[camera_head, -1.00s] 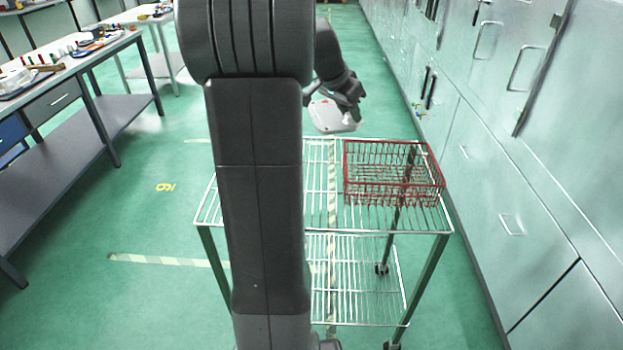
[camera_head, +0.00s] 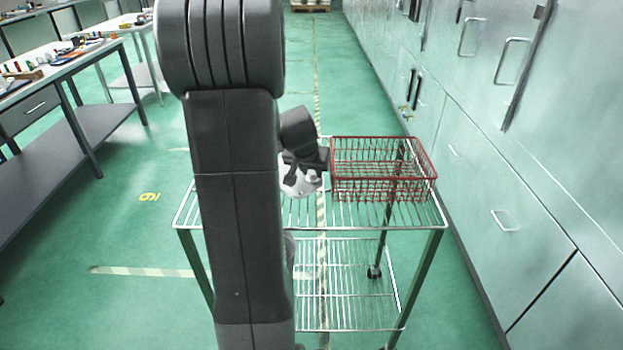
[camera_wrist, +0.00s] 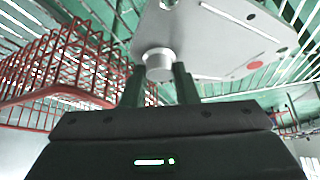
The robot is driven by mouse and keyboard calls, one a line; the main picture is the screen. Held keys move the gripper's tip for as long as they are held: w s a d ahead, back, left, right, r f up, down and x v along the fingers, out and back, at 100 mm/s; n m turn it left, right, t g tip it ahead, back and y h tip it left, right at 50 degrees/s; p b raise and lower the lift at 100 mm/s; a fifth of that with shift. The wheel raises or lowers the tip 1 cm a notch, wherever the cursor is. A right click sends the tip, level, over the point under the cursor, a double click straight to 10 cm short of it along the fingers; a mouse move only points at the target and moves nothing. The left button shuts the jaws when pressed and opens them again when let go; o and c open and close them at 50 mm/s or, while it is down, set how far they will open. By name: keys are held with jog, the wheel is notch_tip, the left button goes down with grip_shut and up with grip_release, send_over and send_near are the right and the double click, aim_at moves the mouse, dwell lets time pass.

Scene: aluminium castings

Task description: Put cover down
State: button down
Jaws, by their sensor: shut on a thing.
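The cover is a pale grey metal casting with holes, a round boss and a red spot. In the wrist view the cover (camera_wrist: 215,35) fills the top middle, and my gripper (camera_wrist: 160,80) is shut on its boss. In the head view my gripper (camera_head: 305,165) is just left of the red basket, with the cover (camera_head: 298,183) at its fingers over the wire trolley top. My arm hides part of the cover there. I cannot tell whether the cover touches the wires.
The red wire basket (camera_head: 383,192) stands on the right of the trolley's wire top (camera_head: 350,218), close beside my gripper. It looks empty. The wires in front of it are bare. Grey cabinets (camera_head: 475,150) line the right side, and a workbench (camera_head: 60,75) stands at the left.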

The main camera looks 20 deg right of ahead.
jog(key=shift+f, duration=1.3)
jog(key=shift+f+b, duration=0.15)
jog(key=shift+b, duration=0.2)
jog(key=c, duration=1.1)
grip_release()
jog(key=shift+c, duration=0.2)
jog(key=shift+r, duration=0.3)
jog(key=p+v, duration=0.1)
jog(key=v, duration=1)
jog(key=shift+s+a+r, duration=0.2)
jog(key=shift+r, duration=0.05)
